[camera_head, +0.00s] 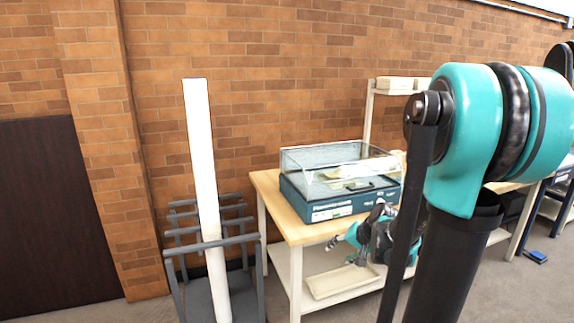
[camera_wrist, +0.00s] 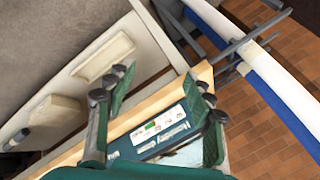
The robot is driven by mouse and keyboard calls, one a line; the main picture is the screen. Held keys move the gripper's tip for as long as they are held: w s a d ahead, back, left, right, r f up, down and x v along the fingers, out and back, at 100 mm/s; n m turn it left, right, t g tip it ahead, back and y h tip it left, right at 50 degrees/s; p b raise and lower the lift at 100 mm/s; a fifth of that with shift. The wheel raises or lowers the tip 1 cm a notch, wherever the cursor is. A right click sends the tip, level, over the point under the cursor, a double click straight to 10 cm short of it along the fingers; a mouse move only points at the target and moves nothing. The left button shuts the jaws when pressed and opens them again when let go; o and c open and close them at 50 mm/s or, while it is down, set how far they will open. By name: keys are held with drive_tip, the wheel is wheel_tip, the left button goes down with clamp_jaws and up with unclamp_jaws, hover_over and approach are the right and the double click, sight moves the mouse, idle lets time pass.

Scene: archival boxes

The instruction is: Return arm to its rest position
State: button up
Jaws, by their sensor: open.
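My gripper (camera_head: 352,230) is in front of the wooden table's front edge, just below the teal box in the head view. In the wrist view my gripper (camera_wrist: 162,85) has its two fingers spread wide apart with nothing between them. My teal and black arm fills the right side of the head view and hides part of the table. The teal box (camera_head: 330,208) with a clear glass case (camera_head: 318,160) on top stands on the table (camera_head: 272,194). The box's labelled front (camera_wrist: 165,130) shows between and behind the fingers in the wrist view.
A grey metal rack (camera_head: 255,245) holding a tall white tube (camera_head: 203,150) stands left of the table. A cream tray (camera_head: 338,284) lies on the lower shelf. Pale boxes (camera_head: 395,83) sit on the upper shelf. The brick wall is behind; open floor lies front left.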

drive_tip(key=s+f+n+g+h, duration=0.1)
drive_tip(key=s+f+n+h, duration=0.1)
drive_tip(key=s, duration=0.6)
drive_tip(key=s+d+f+n+g+h, duration=0.1)
drive_tip(key=s+f+n+h, duration=0.1)
drive_tip(key=s, duration=0.7)
drive_tip(key=shift+d+n, duration=0.3)
drive_tip(key=shift+n, duration=0.1)
